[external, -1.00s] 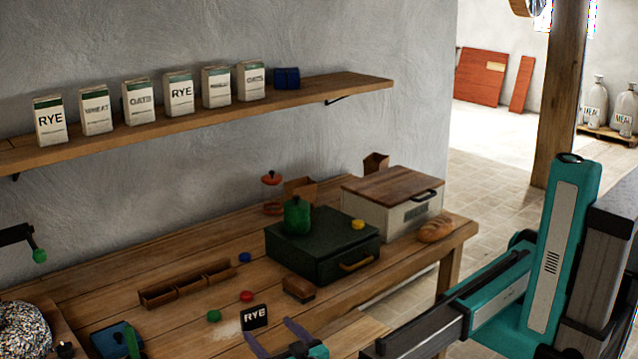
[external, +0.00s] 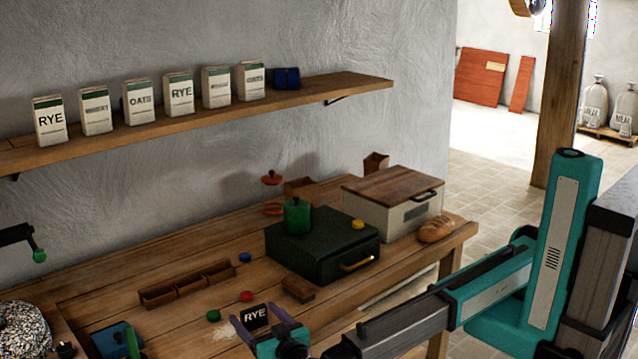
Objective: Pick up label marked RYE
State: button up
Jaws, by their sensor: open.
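The label marked RYE (external: 255,316) is a small black card with white lettering. It stands near the front of the wooden table in the external view. My gripper (external: 261,319) is open, with one purple finger on each side of the label. The label shows between the fingers; whether either finger touches it I cannot tell. Its lower edge is partly hidden by the gripper.
A brown block (external: 298,289), a red disc (external: 247,296) and a green disc (external: 214,315) lie close by. A dark green box (external: 322,262) with a green pot (external: 297,216) stands behind. A divided wooden tray (external: 188,288) lies to the left. Cartons line the shelf (external: 330,88).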

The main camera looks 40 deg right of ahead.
jog(key=shift+w, duration=0.4)
jog(key=shift+d, duration=0.1)
jog(key=shift+w+d+f+p, duration=0.15)
jog(key=shift+w+p, duration=0.15)
jog(key=shift+w, duration=0.55)
jog(key=shift+w+d+r+p, duration=0.15)
jog(key=shift+w+p, duration=0.1)
jog(key=shift+w, duration=0.65)
jog(key=shift+w+d+f+p, duration=0.15)
jog(key=shift+w+p, duration=0.15)
jog(key=shift+w, duration=0.55)
jog(key=shift+c, duration=0.3)
jog(key=c, duration=1.1)
